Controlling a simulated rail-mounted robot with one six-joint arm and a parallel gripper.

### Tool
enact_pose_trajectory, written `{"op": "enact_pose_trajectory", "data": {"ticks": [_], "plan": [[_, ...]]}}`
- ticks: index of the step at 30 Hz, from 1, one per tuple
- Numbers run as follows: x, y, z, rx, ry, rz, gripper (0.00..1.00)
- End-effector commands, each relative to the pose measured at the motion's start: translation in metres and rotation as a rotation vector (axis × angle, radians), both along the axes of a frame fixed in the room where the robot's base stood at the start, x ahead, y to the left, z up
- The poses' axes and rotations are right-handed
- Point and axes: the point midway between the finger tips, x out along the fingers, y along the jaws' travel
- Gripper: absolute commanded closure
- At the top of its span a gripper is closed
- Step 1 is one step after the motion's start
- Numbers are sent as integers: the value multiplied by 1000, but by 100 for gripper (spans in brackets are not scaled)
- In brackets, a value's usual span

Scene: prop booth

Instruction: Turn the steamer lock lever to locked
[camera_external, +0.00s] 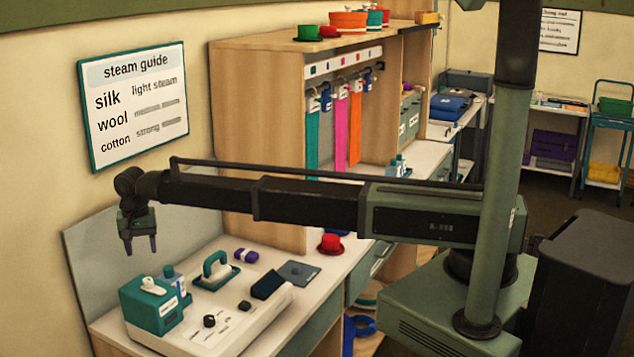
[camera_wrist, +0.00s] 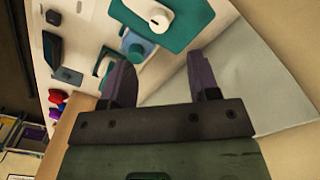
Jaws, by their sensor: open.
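The steamer (camera_external: 225,325) is a white unit on the counter with a teal tank (camera_external: 150,318) at its left end. A white lever-like piece (camera_external: 150,286) sits on top of the tank; it also shows in the wrist view (camera_wrist: 159,18). I cannot tell for sure that it is the lock lever, nor read its setting. Two dark knobs, one at the front (camera_external: 209,321) and one further right (camera_external: 244,305), are on the white deck. My gripper (camera_external: 141,248) is open and empty, with its fingers pointing down above the tank, apart from it. It also shows in the wrist view (camera_wrist: 161,62).
A teal-handled iron (camera_external: 214,268), a purple item (camera_external: 246,256), a dark slanted panel (camera_external: 267,285) and a red hat (camera_external: 330,245) lie further right. A grey back panel (camera_external: 185,240) stands behind the counter.

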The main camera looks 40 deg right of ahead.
Motion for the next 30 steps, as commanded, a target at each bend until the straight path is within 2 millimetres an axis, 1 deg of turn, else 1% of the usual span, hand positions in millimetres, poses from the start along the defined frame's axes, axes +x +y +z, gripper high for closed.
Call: {"op": "enact_pose_trajectory", "data": {"ticks": [1,9,12,15,23,30], "plan": [[0,0,-15,0,0,0,45],[0,-1,-79,0,0,1,45],[0,-1,-96,0,0,1,45],[0,-1,-102,0,0,1,45],[0,-1,-99,0,0,1,45],[0,-1,-99,0,0,1,81]]}}
